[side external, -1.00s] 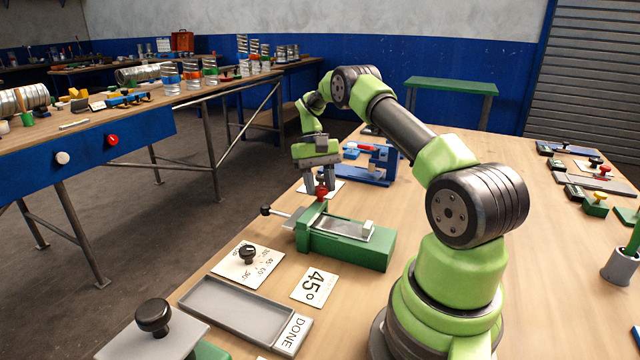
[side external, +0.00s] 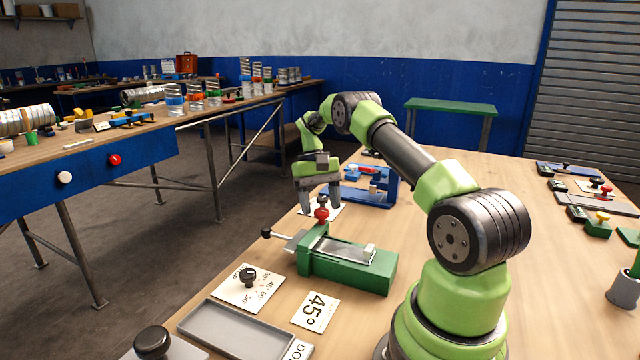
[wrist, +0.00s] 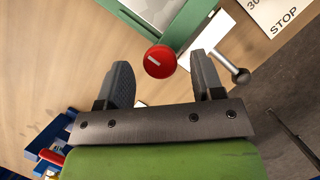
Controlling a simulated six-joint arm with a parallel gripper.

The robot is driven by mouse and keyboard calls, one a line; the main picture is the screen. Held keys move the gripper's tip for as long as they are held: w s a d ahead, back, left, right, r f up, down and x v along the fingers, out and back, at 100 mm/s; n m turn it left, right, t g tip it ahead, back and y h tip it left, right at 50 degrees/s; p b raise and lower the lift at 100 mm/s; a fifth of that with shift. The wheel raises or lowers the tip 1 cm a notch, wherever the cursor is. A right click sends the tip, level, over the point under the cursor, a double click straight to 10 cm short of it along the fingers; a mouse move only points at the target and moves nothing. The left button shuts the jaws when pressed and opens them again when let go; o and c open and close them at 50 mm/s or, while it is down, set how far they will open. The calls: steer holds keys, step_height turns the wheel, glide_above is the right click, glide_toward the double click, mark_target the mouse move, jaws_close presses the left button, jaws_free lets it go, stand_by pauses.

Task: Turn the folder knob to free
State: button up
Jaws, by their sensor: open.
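The red knob (side external: 321,213) stands on one end of the green folding device (side external: 345,275). In the wrist view the round red knob (wrist: 160,61) carries a short white line lying nearly sideways, slightly tilted. My gripper (side external: 320,203) is open and empty, close behind and above the knob in the side view. In the wrist view the fingers (wrist: 160,68) are spread to either side of the knob with gaps. No contact with the knob is visible. A lever with a dark ball end (side external: 267,233) sticks out to the left of the device.
A blue device (side external: 370,190) stands behind my gripper.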

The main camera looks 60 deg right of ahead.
mark_target(319, 209)
step_height(319, 209, up, 9)
steer(key=shift+w+d, duration=0.25)
steer(key=shift+w, duration=0.05)
stand_by(0.5)
steer(key=s+a+r+n+t+h, duration=0.2)
steer(key=a+r+n+t+h, duration=0.15)
steer(key=a+r, duration=1.15)
steer(key=s+a+f+n+t+y, duration=0.1)
steer(key=s+a+f+t+y, duration=0.1)
steer(key=s+a+t, duration=0.5)
steer(key=s+a+f, duration=0.1)
steer(key=s+a, duration=0.5)
steer(key=shift+f, duration=0.15)
